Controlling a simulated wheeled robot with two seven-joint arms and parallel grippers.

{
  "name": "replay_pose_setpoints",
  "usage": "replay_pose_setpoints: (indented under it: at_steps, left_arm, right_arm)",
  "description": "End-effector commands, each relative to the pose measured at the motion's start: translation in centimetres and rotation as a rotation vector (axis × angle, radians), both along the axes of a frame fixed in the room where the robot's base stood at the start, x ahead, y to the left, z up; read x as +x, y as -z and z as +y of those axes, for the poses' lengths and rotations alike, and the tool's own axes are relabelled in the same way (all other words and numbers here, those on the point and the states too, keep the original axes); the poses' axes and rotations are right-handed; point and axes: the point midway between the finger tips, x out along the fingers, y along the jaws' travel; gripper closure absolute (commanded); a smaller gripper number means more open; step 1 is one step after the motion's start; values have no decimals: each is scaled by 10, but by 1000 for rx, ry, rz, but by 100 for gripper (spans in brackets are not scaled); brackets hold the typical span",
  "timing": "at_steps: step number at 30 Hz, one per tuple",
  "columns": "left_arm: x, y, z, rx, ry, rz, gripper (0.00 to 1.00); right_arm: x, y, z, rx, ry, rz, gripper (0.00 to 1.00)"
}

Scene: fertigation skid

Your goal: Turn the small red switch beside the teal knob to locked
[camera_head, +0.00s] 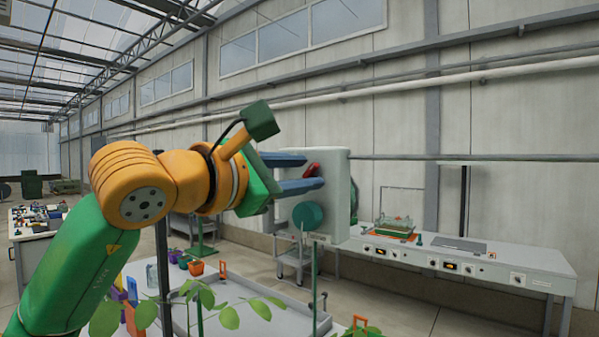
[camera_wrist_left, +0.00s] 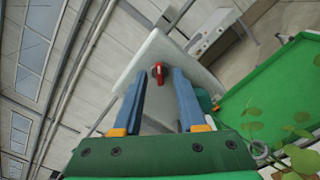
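The small red switch (camera_head: 312,170) is on the face of a pale grey box (camera_head: 337,205), above the round teal knob (camera_head: 307,216) in the head view. My left gripper (camera_head: 313,172) is open, its two blue fingers pointing at the box, one above and one below the switch. In the left wrist view the red switch (camera_wrist_left: 158,70) shows between the fingertips (camera_wrist_left: 159,73), with a gap on each side. The teal knob (camera_wrist_left: 205,99) is mostly hidden behind the right finger there. I cannot tell whether the fingertips touch the box. My right gripper is not in view.
A grey tray table (camera_head: 255,318) with plants and small pots stands below my left arm. A long bench (camera_head: 480,262) with control panels runs along the wall at right. A grey cart (camera_head: 290,262) stands behind the box.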

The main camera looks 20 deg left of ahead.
Motion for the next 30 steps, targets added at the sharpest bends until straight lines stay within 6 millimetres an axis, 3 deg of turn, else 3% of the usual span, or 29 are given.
replay_pose_setpoints:
  at_steps: [7, 12, 17, 30]
  left_arm:
    - [-7, 2, 3, -2, 0, -4, 60]
    - [-41, 5, 15, -2, -1, -5, 60]
    - [-63, 2, 23, 0, 0, -1, 60]
    - [-66, 0, 24, 0, 1, 1, 60]
  right_arm:
    - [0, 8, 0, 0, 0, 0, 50]
    - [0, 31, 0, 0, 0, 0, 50]
    - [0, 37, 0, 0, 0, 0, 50]
    - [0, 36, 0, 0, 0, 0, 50]
